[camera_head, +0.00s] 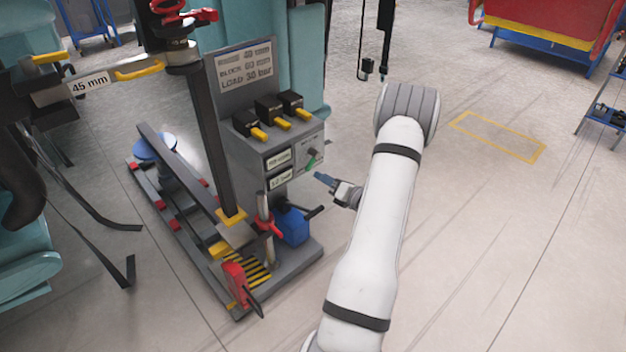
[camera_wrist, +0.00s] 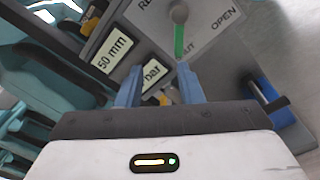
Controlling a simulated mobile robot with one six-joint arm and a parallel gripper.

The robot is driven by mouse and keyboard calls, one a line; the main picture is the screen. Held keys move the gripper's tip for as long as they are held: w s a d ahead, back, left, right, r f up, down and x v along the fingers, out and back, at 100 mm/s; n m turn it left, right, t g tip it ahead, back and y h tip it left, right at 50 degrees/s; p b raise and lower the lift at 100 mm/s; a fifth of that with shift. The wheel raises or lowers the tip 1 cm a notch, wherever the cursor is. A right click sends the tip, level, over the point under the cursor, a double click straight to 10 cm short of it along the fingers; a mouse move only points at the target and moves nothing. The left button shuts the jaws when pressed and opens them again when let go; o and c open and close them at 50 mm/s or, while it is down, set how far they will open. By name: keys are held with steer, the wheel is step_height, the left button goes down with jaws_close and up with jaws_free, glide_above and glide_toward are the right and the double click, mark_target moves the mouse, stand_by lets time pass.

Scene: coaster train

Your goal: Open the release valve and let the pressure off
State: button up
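The release valve's green lever (camera_head: 311,162) is on the front panel of the grey console, right of two small readouts. In the wrist view the lever (camera_wrist: 180,42) hangs from a round grey pivot, its free end toward the partly covered "SHUT" lettering; "OPEN" is to its right. My gripper (camera_head: 321,178) is just below and right of the lever in the head view. In the wrist view its blue fingers (camera_wrist: 159,85) are apart with nothing between them. The lever lies beyond the right fingertip; I see no clear contact. The upper readout (camera_wrist: 113,53) shows 50 mm; the lower (camera_wrist: 152,75) is partly hidden.
The console (camera_head: 232,130) carries several black switches with yellow levers and a load plate (camera_head: 245,66). Below stands a blue unit (camera_head: 293,226) with a dark handle. A red-handled part (camera_head: 236,282) is at the base's front.

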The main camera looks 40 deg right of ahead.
mark_target(311, 167)
steer(key=shift+m+h, duration=0.6)
steer(key=w, duration=0.2)
steer(key=w+d+f+b, duration=0.1)
steer(key=w, duration=0.4)
steer(key=shift+d+f, duration=0.15)
steer(key=shift+f, duration=0.1)
